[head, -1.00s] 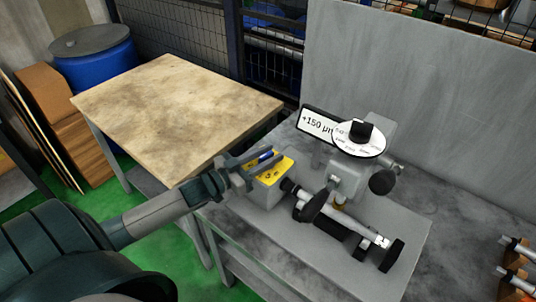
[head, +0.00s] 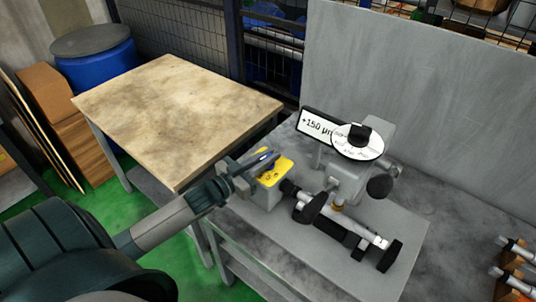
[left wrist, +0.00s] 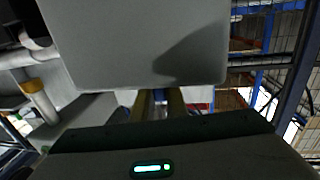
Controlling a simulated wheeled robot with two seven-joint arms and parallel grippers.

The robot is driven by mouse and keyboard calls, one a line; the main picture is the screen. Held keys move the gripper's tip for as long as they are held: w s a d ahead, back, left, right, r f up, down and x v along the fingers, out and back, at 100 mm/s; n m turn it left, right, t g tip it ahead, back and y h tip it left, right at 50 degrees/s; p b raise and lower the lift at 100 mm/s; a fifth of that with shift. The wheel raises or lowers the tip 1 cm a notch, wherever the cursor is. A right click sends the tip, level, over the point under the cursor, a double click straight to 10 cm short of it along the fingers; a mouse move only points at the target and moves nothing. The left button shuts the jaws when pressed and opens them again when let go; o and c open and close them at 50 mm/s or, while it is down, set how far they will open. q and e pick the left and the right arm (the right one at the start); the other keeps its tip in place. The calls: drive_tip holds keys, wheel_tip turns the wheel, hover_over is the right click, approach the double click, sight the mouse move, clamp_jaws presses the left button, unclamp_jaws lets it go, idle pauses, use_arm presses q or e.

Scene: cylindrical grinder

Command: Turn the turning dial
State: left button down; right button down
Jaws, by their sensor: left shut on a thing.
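A grey box (head: 262,197) with a yellow top face (head: 272,178) stands at the left end of the grinder's base plate. A small blue part (head: 265,156), which looks like the turning dial, shows above the yellow face between my gripper's fingers. My left gripper (head: 264,164) reaches it from the left and is shut on it. The fingers hide most of the dial. In the left wrist view the fingertips (left wrist: 160,102) show with a bit of blue between them, in front of the grey box (left wrist: 140,45). My right gripper is not in view.
The grinder (head: 345,185) stands right of the box, with a white marked disc (head: 352,147) and a "+150 µm" sign (head: 316,124). A wooden-topped table (head: 170,105) is behind my arm. A grey wall panel (head: 420,85) stands behind the grinder.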

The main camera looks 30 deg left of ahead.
use_arm(q)
drive_tip(key=shift+r+n+t+y+p, duration=0.1)
drive_tip(key=shift+n+t+y+p, duration=0.2)
drive_tip(key=shift+n+y+p, duration=1.35)
drive_tip(key=shift+n+y, duration=0.45)
drive_tip(key=shift+y, duration=1.2)
drive_tip(key=shift+a+n+y, duration=0.1)
drive_tip(key=shift+n+y, duration=0.2)
drive_tip(key=shift+y, duration=0.3)
drive_tip(key=c, duration=1.8)
unclamp_jaws()
drive_tip(key=shift+o, duration=0.2)
